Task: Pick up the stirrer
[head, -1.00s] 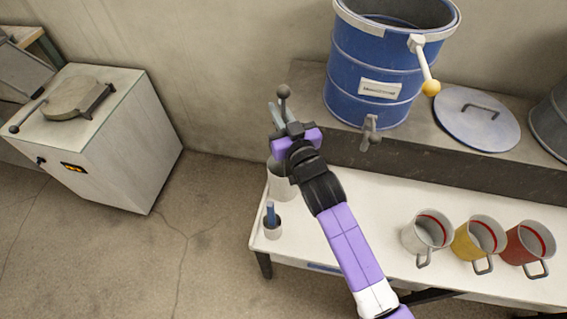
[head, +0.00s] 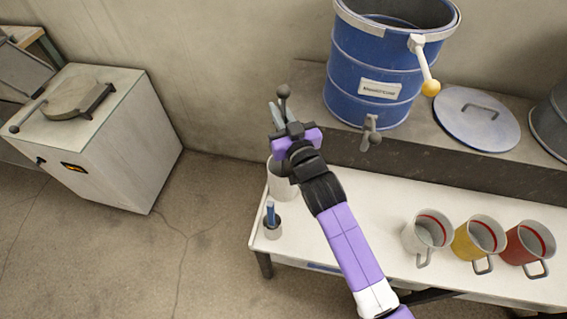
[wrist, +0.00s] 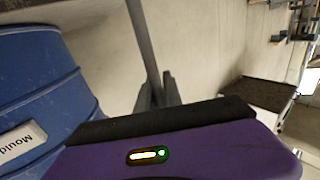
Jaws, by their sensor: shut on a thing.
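The stirrer (head: 284,93) is a dark grey rod with a ball knob on top. My gripper (head: 291,127) is shut on its rod below the knob. In the wrist view the rod (wrist: 145,45) runs down between my two dark fingers (wrist: 158,94). A white container (head: 281,181) stands on the table just below my gripper in the head view. Light grey tool ends (head: 276,116) show beside the stirrer. The stirrer's lower end is hidden behind my gripper, so I cannot tell whether it is inside the container.
A large blue drum (head: 370,75) with a tap stands on the ledge to the right, its lid (head: 476,125) beside it. A small cup (head: 272,228) with blue sticks stands near the table's left end. White, yellow and red mugs (head: 527,250) line the right side. The table middle is clear.

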